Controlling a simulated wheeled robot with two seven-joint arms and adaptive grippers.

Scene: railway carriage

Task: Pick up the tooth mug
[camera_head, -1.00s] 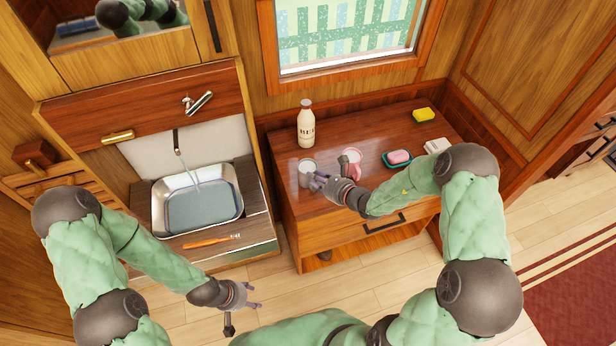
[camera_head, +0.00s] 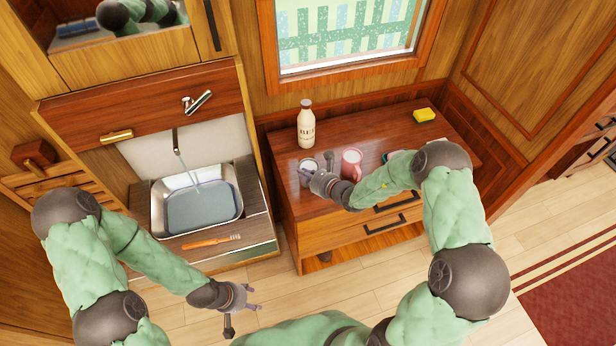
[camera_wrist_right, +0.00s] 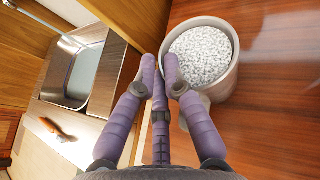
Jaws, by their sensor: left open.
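Two mugs stand on the wooden cabinet top. One is pale, with grainy white contents (camera_head: 309,166); it is large in the right wrist view (camera_wrist_right: 228,80). The other is pink (camera_head: 352,163), to its right. I cannot tell which is the tooth mug. My right gripper (camera_head: 314,170) is close beside the pale mug in the head view. In the wrist view its fingertips (camera_wrist_right: 161,68) lie at the mug's left side, close together; contact or grip is unclear. My left gripper (camera_head: 254,297) is open and empty over the floor, in front of the sink unit.
A milk bottle (camera_head: 306,125) stands behind the mugs. A yellow sponge (camera_head: 424,116) lies at the back right. The soap dish is mostly hidden by my right arm. A sink (camera_head: 160,217) and an orange toothbrush (camera_head: 205,242) are at the left. The cabinet top's back middle is clear.

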